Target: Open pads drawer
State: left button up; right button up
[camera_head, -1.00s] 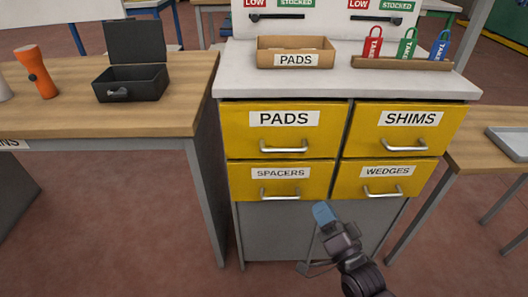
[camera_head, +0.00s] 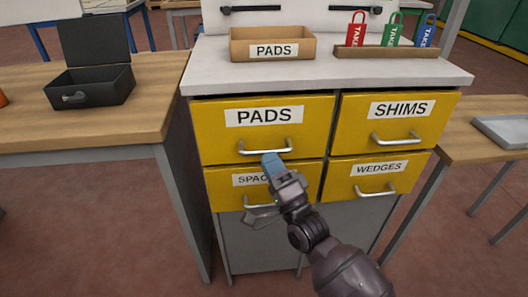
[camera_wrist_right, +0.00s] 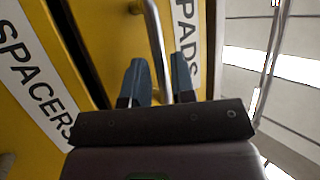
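The yellow PADS drawer (camera_head: 222,143) is the upper left of the cabinet's drawers and looks closed. Its silver bar handle (camera_head: 250,149) is below the white PADS label. My right gripper (camera_head: 271,160) is at this handle, coming from below and overlapping the SPACERS drawer in the picture. In the right wrist view, the two blue fingers (camera_wrist_right: 160,72) are apart, one on each side of the handle bar (camera_wrist_right: 155,35). Gaps show between bar and fingers, so it is not gripped. My left gripper is not in view.
The SPACERS (camera_head: 225,197), SHIMS (camera_head: 350,140) and WEDGES (camera_head: 335,190) drawers look closed. A PADS box (camera_head: 300,45) and a rack of tags (camera_head: 390,52) stand on the cabinet top. A bench with an open black box (camera_head: 95,88) is at the left.

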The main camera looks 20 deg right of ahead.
aim_at(265, 152)
jog(key=shift+x, duration=1.5)
jog(key=shift+c, duration=0.5)
grip_shut()
